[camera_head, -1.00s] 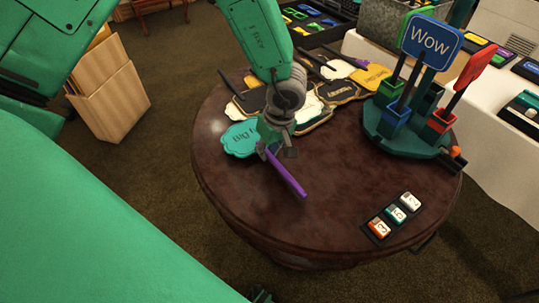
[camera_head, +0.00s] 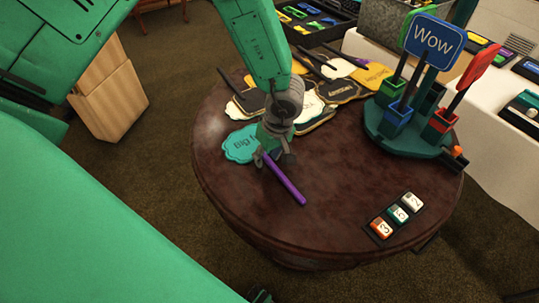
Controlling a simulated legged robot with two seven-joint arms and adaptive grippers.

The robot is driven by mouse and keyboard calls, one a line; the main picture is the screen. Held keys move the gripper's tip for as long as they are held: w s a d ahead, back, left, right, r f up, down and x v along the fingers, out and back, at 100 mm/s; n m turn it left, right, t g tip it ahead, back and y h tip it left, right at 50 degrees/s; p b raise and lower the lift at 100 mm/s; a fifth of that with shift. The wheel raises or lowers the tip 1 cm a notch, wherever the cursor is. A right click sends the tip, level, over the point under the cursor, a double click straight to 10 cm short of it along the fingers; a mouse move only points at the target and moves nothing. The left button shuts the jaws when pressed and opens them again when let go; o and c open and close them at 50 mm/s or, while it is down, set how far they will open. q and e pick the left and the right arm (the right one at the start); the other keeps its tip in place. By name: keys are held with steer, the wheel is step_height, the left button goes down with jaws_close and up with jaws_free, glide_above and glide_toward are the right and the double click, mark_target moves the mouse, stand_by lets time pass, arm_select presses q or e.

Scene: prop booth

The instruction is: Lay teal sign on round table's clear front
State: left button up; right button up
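The teal sign (camera_head: 239,145) lies face up, looking flat, on the left front of the round brown table (camera_head: 330,222). Its purple handle (camera_head: 287,183) points toward the front right, over bare tabletop. My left gripper (camera_head: 273,160) is right above the joint of sign and handle. Its fingers look spread, one on each side of the handle, with a gap beside the right finger. The gripper hides the handle's upper end and part of the sign's right edge. My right gripper is not in view.
Several other signs (camera_head: 340,91) lie at the table's back. A teal round stand (camera_head: 405,143) holds upright signs, including a blue Wow sign (camera_head: 434,42). A black tray of number blocks (camera_head: 397,217) lies at the right front. The front middle is clear.

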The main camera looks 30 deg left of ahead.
arm_select(q)
steer(key=shift+a+f, duration=0.1)
steer(key=shift+w+r, duration=0.1)
steer(key=shift+r, duration=0.25)
step_height(320, 180, up, 12)
steer(key=d+p, duration=0.2)
steer(key=shift+w+d+r+p, duration=0.2)
steer(key=shift+p, duration=0.1)
